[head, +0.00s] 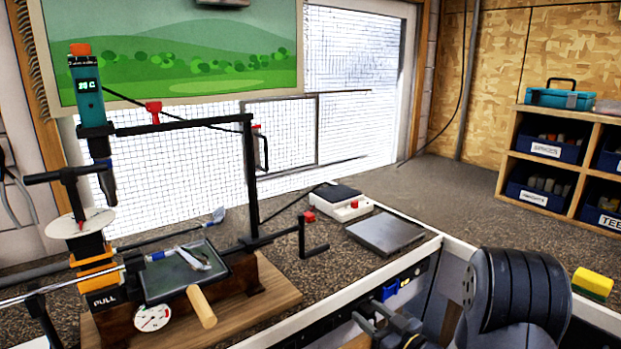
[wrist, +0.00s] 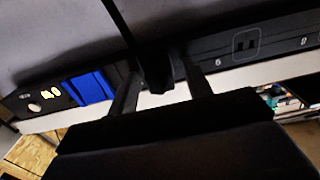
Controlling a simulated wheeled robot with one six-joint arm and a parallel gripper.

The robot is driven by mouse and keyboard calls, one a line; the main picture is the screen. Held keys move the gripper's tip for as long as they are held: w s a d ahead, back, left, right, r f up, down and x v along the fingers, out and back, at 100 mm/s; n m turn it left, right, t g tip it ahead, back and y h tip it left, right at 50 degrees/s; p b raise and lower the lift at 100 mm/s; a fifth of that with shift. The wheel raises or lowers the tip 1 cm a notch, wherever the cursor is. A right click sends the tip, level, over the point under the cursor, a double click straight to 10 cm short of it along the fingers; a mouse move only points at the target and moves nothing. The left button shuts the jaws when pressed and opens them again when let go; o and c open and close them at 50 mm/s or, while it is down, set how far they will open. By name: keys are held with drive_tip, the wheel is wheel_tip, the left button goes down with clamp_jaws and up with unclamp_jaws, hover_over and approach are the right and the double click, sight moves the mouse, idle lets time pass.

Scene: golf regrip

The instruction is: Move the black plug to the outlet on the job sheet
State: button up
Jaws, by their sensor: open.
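The black plug (wrist: 155,72) sits at the dark outlet strip (wrist: 222,57) in the wrist view, with a black cord rising from it. My gripper (wrist: 160,82) is open, one finger on each side of the plug; I cannot tell whether either finger touches it. To the right on the strip is a bare outlet with two slots inside a rounded outline (wrist: 246,45). In the head view my gripper (head: 371,320) is low in front of the bench, by the strip (head: 418,270); the plug is not clear there. I cannot make out a job sheet.
A blue plug or block (wrist: 90,88) is on the strip left of the black plug, with yellow-white marks beside it. The bench front edge (head: 436,243) runs above the strip. A grey pad (head: 385,233), a scale (head: 340,202) and a clamp stand with a golf club occupy the bench.

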sight(375, 318)
drive_tip(key=shift+c, duration=0.4)
clamp_jaws()
idle(0.4)
drive_tip(key=shift+b+v, duration=0.5)
drive_tip(key=shift+v, duration=2.45)
